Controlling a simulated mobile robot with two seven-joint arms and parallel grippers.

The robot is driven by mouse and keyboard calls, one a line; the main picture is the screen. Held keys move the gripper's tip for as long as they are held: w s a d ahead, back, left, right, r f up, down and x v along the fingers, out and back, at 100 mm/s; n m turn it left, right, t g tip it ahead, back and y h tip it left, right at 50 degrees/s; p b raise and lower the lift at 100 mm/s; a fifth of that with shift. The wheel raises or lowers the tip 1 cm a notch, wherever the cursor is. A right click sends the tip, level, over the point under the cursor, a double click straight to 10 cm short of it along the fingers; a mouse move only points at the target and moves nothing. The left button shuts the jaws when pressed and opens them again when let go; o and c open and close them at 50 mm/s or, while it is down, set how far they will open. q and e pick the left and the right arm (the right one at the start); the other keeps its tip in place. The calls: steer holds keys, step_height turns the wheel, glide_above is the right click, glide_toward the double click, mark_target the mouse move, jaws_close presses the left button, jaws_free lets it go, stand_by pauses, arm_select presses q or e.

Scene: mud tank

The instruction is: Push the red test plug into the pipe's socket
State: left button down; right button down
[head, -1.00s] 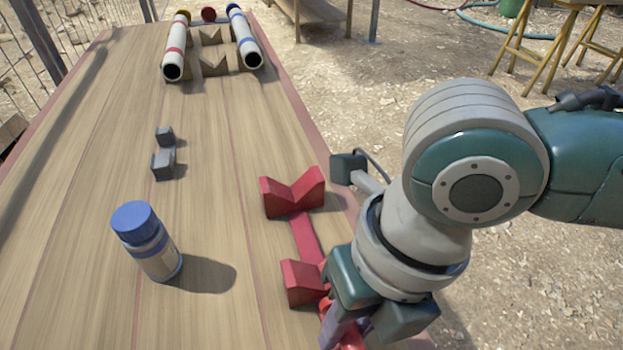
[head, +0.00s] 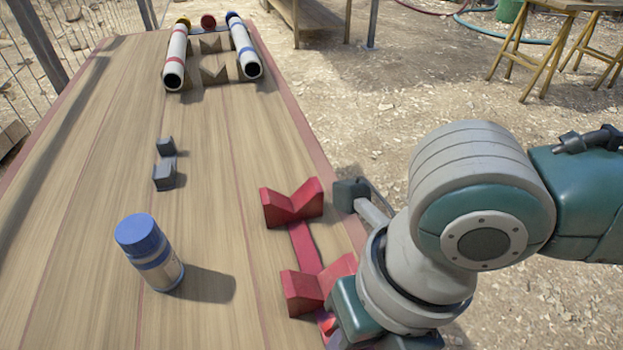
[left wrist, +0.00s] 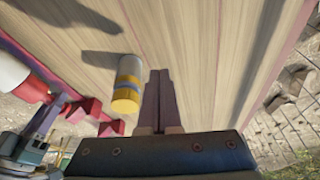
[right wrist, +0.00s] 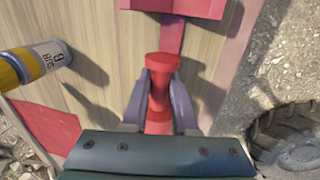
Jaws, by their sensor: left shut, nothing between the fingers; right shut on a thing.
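My right gripper (right wrist: 162,92) is shut on the red test plug (right wrist: 162,62), whose round flat head stands out beyond the fingertips. In the head view this hand is at the near end of the red V-block stand (head: 303,243), partly cut off by the bottom edge. Two white pipes lie at the table's far end, one with a red band (head: 176,55) and one with a blue band (head: 243,46). Their dark open ends face me; I cannot tell which socket is meant. My left gripper (left wrist: 158,75) is shut and empty, beside a yellow-ended container (left wrist: 127,85).
A blue-capped bottle (head: 148,252) stands on the near left of the table (head: 90,200). Small grey blocks (head: 165,174) sit behind it. Brown V-blocks (head: 213,75) stand between the pipes. The middle of the table is mostly clear.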

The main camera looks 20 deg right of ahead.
steer(key=shift+s+p, duration=0.55)
steer(key=shift+s, duration=0.4)
steer(key=shift+s+d+p, duration=0.1)
steer(key=shift+s+p, duration=0.55)
steer(key=shift+s, duration=0.45)
steer(key=c, duration=0.6)
jaws_free()
